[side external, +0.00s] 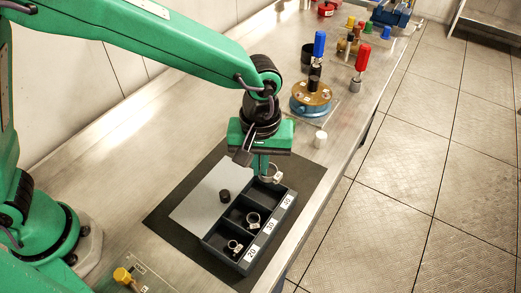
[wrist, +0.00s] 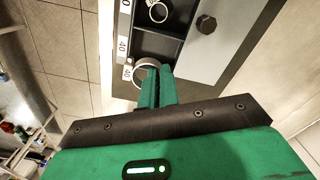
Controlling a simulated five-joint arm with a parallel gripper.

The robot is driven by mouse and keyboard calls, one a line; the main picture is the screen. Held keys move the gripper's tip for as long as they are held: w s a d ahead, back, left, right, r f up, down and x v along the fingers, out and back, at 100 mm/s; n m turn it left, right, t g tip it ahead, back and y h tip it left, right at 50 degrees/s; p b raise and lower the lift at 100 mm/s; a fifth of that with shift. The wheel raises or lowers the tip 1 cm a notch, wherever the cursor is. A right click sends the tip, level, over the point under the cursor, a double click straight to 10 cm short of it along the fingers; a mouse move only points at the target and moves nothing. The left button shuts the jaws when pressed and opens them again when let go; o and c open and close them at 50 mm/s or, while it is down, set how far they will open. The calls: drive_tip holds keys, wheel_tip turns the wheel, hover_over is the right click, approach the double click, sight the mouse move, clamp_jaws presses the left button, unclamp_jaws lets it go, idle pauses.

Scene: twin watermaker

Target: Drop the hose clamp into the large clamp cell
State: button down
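My gripper (side external: 263,174) points down over the far end of the dark sorting tray (side external: 240,262). It is shut on a silver hose clamp (side external: 274,175), which hangs at the fingertips. In the wrist view, the clamp (wrist: 146,72) shows as a ring at the left of the green fingers (wrist: 158,86), with a small white tag. The large clamp cell (side external: 259,193), labelled 40, lies below the gripper and looks empty where visible. The fingers and clamp hide part of it. The clamp appears above the tray, not resting in it.
The 30 cell and the 20 cell each hold a smaller clamp: the middle clamp (side external: 253,219) and the near clamp (side external: 235,246). A grey plate (side external: 195,212) with a dark knob (side external: 224,196) adjoins the tray. A white cylinder (side external: 320,139) and a brass-coloured round fixture (side external: 311,98) stand beyond.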

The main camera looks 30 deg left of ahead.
drive_tip(key=shift+f, duration=0.1)
drive_tip(key=shift+f, duration=2.9)
drive_tip(key=c, duration=1.6)
unclamp_jaws()
drive_tip(key=shift+r, duration=0.1)
drive_tip(key=shift+r, duration=3.8)
drive_tip(key=shift+a+r, duration=0.1)
